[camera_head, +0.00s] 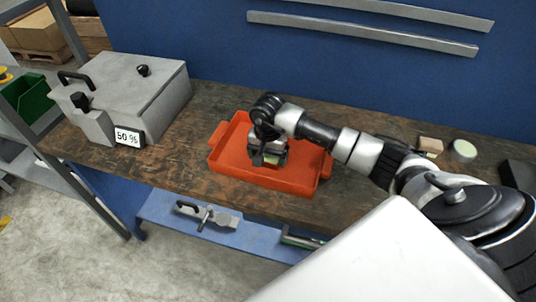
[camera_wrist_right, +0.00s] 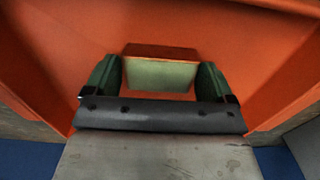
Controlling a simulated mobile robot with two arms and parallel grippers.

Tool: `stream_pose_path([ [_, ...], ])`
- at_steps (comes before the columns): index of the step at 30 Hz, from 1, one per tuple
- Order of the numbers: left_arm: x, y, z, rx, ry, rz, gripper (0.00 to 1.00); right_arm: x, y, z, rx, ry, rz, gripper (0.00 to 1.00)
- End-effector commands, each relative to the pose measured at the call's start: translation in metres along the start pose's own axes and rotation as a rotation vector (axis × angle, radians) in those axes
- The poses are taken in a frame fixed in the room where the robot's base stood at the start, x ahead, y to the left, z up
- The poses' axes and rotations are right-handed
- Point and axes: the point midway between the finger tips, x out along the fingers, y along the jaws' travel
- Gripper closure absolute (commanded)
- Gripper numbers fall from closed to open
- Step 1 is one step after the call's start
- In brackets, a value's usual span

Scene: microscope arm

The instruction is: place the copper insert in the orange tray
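The orange tray (camera_head: 222,158) lies on the wooden bench top. My right gripper (camera_head: 270,158) points down inside the tray's outline. In the right wrist view, a small block (camera_wrist_right: 160,72) with a copper-brown top edge and a pale greenish face sits between the fingers of my right gripper (camera_wrist_right: 160,78). I take it as the copper insert. Both fingers lie against its sides. Orange tray surface (camera_wrist_right: 240,40) fills the view around it. Whether the block touches the tray floor cannot be told. My left gripper is not in view.
A grey machine (camera_head: 130,85) with a small display stands on the bench at left. A tan block (camera_head: 431,145) and a round pale-green piece (camera_head: 463,150) lie at right, beyond my right arm. A blue wall (camera_head: 300,55) is behind; a lower blue shelf (camera_head: 160,205) holds tools.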

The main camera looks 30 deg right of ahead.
Motion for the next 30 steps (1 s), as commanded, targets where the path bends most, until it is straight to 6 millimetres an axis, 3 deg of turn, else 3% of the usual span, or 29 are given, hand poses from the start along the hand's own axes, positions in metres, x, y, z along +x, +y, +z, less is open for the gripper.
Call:
stream_pose_path([
  [3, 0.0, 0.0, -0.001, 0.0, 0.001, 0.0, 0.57, 0.0, 0.0, 0.0, 0.0, 0.0, 0.0, 0.0],
  [14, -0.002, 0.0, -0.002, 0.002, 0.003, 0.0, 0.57, -0.006, 0.0, -0.001, 0.0, 0.001, -0.001, 0.0],
  [30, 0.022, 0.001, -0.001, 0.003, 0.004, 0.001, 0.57, -0.108, 0.0, -0.001, 0.001, 0.003, -0.003, 0.0],
])
